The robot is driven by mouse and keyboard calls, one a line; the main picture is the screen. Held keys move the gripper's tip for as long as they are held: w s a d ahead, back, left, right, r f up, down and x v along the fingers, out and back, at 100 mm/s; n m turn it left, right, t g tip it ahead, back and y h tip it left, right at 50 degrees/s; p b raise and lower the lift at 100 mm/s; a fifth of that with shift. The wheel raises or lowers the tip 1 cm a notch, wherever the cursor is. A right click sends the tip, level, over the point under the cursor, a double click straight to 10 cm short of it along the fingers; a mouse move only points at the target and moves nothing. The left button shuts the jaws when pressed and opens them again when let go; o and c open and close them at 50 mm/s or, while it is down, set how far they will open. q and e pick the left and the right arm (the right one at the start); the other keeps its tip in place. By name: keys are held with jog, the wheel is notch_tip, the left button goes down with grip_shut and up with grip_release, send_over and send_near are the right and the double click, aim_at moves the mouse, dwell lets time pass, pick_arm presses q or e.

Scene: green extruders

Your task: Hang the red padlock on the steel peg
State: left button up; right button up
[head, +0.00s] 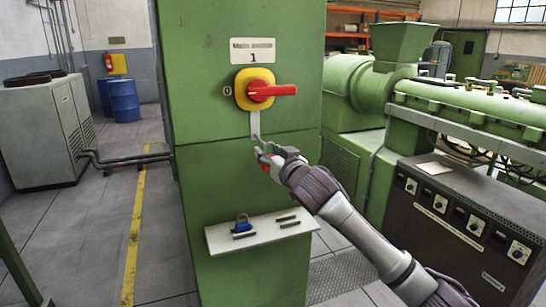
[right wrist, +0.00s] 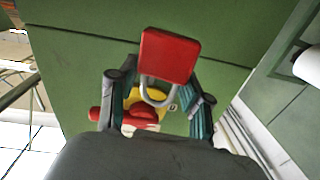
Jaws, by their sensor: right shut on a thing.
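The red padlock (head: 265,167) shows only as a small red patch below my right gripper (head: 264,153) in the head view; the rest is hidden. In the right wrist view the padlock (right wrist: 170,57) shows its red body and grey shackle (right wrist: 158,95) between the fingers of my right gripper (right wrist: 160,98), which is shut on it. A steel strip (head: 254,122) hangs below the red switch on the green cabinet. The steel peg (head: 257,138) seems to be at its lower end, just above my gripper; whether the shackle touches it I cannot tell. My left gripper is not in view.
The red switch handle (head: 270,91) on its yellow plate sticks out above the gripper. A pale shelf (head: 262,236) below carries a blue padlock (head: 242,223) and dark small items. A control cabinet (head: 455,225) and green extruder (head: 460,105) stand at the right.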

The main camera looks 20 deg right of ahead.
jog(key=shift+w+f, duration=0.15)
jog(key=shift+w, duration=2.45)
jog(key=shift+w+f, duration=0.2)
jog(key=shift+w, duration=0.5)
jog(key=o, duration=1.4)
jog(key=shift+f, duration=0.1)
jog(key=shift+s, duration=0.1)
